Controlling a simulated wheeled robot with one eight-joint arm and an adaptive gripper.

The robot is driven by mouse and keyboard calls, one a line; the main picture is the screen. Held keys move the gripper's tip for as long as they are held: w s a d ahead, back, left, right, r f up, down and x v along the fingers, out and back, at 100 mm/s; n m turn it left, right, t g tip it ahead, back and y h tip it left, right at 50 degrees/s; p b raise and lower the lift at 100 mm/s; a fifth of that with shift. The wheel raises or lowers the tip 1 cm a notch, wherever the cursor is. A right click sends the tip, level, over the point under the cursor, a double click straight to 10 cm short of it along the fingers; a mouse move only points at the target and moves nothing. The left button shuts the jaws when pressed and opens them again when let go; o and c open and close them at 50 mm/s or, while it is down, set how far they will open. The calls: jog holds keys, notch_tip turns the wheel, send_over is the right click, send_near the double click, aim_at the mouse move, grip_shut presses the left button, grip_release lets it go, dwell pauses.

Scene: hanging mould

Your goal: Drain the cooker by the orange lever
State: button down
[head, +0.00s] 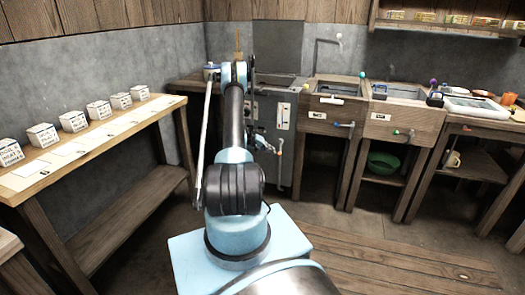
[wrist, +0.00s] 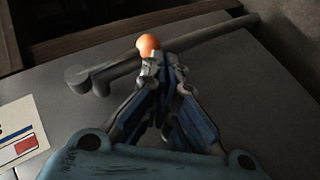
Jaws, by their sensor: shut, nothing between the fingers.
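The cooker (head: 268,108) is a grey metal cabinet at the back, partly hidden by my arm. Its orange lever knob (head: 280,146) shows low on its front. In the wrist view the orange knob (wrist: 148,44) is a ball just beyond the fingertips, against grey rods. The cooker's grey face (wrist: 225,95) fills much of that view. My gripper (wrist: 162,62) is shut and empty, its tips overlapping the lower edge of the ball in the picture. I cannot tell whether they touch it. In the head view the gripper is small and hard to make out near the cooker front.
A wooden bench (head: 105,140) with several small labelled boxes stands on the left. Wooden sink cabinets (head: 335,118) stand right of the cooker, with a green bowl (head: 384,163) on a low shelf. Slatted boards (head: 390,265) lie on the floor at the front right.

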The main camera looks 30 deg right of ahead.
jog(key=shift+s+d+f, duration=0.25)
jog(key=shift+f, duration=0.1)
jog(key=shift+s+d+f, duration=0.1)
jog(key=shift+s+d, duration=0.05)
dwell(0.5)
jog(key=w+a+r, duration=0.1)
jog(key=a+r, duration=0.1)
jog(key=a, duration=0.4)
jog(key=w+a+r, duration=0.2)
jog(key=a, duration=0.5)
jog(key=shift+w+r, duration=0.15)
jog(key=shift+d, duration=0.15)
dwell(4.5)
